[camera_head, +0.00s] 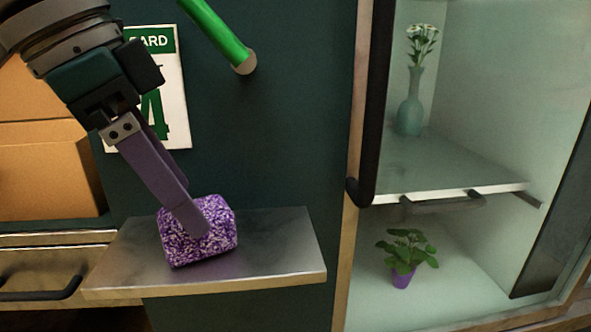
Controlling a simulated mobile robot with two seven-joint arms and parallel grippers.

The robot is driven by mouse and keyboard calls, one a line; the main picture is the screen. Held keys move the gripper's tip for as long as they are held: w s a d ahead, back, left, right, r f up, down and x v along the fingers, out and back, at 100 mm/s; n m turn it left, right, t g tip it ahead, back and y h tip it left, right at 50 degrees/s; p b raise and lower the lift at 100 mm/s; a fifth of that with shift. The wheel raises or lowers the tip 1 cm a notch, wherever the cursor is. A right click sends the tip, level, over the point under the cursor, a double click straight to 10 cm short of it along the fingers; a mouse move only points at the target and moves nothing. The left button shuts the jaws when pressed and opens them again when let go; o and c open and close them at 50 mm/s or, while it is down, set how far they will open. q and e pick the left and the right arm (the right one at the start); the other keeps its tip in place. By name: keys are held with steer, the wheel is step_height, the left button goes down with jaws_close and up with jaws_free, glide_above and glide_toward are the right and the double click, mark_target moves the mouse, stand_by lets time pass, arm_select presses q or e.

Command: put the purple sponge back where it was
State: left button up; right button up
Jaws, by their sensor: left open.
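The purple sponge (190,245) is a speckled purple and white block. It rests on a small metal shelf (280,255) fixed to the dark green wall. My left gripper (195,220) comes down from the upper left, its fingers at the sponge and overlapping its top and front in the picture. The jaws are open. One finger covers part of the sponge, and the other finger is mostly hidden behind it. My right gripper is not in view.
A glass-fronted cabinet on the right holds a vase of white flowers (410,105) and a potted plant (402,277). A green bar (222,38) sticks out above. Cardboard boxes (50,170) stand at left, above a drawer handle (40,292). The shelf's right half is clear.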

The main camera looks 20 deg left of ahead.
arm_select(q)
steer(key=p+v, duration=0.7)
steer(key=v, duration=0.1)
steer(key=s+d+f+h, duration=0.1)
steer(key=s+d+f, duration=0.3)
steer(key=d+f, duration=0.5)
steer(key=s+a+f+n+y, duration=0.3)
steer(key=s+f+n, duration=0.1)
steer(key=s, duration=0.4)
steer(key=shift+s+f+n+y, duration=0.2)
steer(key=shift+f+n+y, duration=0.15)
steer(key=shift+n, duration=0.25)
steer(key=shift+s+a, duration=0.1)
